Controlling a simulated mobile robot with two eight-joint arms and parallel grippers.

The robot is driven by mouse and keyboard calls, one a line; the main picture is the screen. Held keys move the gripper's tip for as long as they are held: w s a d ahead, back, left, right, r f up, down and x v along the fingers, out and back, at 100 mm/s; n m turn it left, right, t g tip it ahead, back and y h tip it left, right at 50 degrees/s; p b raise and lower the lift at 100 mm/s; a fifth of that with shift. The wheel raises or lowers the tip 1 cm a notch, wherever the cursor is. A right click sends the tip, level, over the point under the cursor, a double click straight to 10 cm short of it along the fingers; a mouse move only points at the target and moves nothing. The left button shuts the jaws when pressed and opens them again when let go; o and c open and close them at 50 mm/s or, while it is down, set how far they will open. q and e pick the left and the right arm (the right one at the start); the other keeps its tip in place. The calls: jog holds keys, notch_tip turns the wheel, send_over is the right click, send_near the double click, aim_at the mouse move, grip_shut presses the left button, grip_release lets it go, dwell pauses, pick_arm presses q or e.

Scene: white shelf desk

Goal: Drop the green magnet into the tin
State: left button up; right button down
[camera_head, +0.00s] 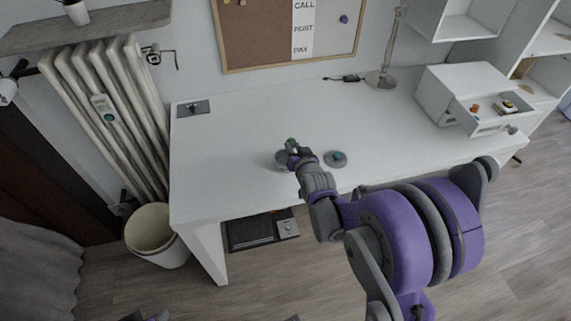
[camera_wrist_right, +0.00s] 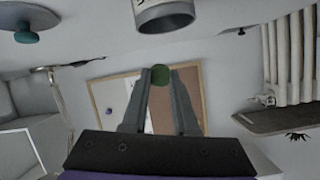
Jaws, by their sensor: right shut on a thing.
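The green magnet (camera_head: 291,142) is held between the fingertips of my right gripper (camera_head: 292,149), above the white desk. It also shows in the right wrist view (camera_wrist_right: 160,74), pinched at the tips of the two fingers. The round grey tin (camera_head: 281,161) stands on the desk just beside and below the gripper, partly hidden by it. In the right wrist view the tin (camera_wrist_right: 165,20) is cut off by the top edge, apart from the magnet. A grey lid with a teal knob (camera_head: 336,158) lies on the desk to the right of the tin.
The white desk (camera_head: 240,120) is mostly bare around the tin. A drawer unit (camera_head: 460,88) with an open drawer holding small items stands at the right. A lamp (camera_head: 381,79) stands at the back. A corkboard (camera_head: 250,40) hangs on the wall. A bin (camera_head: 150,235) stands left.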

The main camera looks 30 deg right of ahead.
jog(key=c, duration=0.6)
grip_release()
jog(key=p+v, duration=0.1)
jog(key=v, duration=1)
jog(key=shift+w, duration=0.1)
jog(key=s+a+r+n+g+y+p, duration=0.1)
jog(key=s+a+r+n+g+p, duration=0.1)
jog(key=s+a, duration=0.4)
jog(key=s+a+r+n+g+y+p, duration=0.2)
jog(key=s+a+n+g+p, duration=0.2)
jog(key=s, duration=0.6)
jog(key=shift+s+a+g+p, duration=0.35)
jog(key=shift+a+g+p, duration=0.1)
jog(key=shift+a+g, duration=0.5)
